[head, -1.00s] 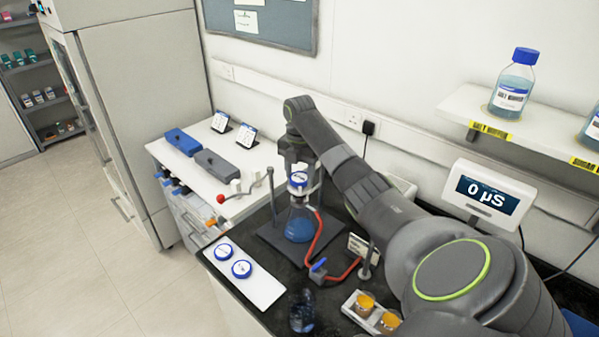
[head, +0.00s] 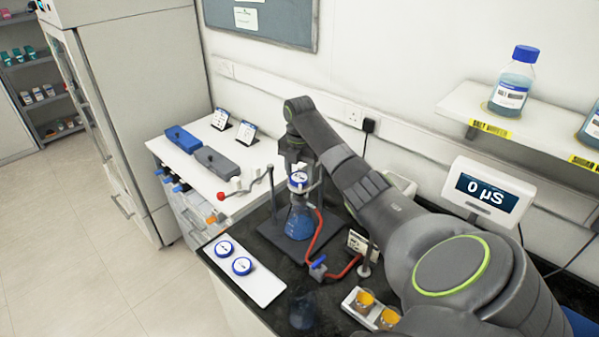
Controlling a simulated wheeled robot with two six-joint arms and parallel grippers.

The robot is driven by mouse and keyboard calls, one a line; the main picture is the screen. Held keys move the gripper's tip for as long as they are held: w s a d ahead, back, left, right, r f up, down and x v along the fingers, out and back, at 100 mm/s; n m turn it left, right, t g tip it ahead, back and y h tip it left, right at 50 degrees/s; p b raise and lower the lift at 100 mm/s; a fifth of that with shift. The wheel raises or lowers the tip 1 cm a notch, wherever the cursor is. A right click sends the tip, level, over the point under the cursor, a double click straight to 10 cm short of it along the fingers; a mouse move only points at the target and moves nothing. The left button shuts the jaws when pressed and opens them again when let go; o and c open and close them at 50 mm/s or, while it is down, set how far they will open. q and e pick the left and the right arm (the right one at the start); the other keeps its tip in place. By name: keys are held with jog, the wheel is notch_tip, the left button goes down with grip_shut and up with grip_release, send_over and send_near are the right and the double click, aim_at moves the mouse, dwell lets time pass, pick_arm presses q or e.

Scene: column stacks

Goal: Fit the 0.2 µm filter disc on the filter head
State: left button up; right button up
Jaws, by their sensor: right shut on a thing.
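My right gripper (head: 297,166) reaches in from the right and points down over the filter stand. It is shut on a white and blue filter disc (head: 299,178), which sits right above the filter head on top of a flask with blue liquid (head: 299,222). The filter head is mostly hidden behind the disc and fingers, and I cannot tell whether the disc touches it. Two more blue-rimmed discs, one behind (head: 224,248) and one in front (head: 242,265), lie on a white tray (head: 262,290). Their labels are too small to read. My left gripper is out of view.
A red hose (head: 322,236) with a blue valve (head: 317,264) runs from the flask. A rod with a red-knobbed clamp (head: 221,198) stands left. Amber-filled cups (head: 365,298) and a dark clear vessel (head: 302,312) are at the front. A meter (head: 487,192) stands right.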

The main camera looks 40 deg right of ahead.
jog(key=shift+f, duration=0.1)
dwell(0.3)
jog(key=o, duration=1.4)
jog(key=shift+o, duration=0.2)
jog(key=shift+d, duration=0.1)
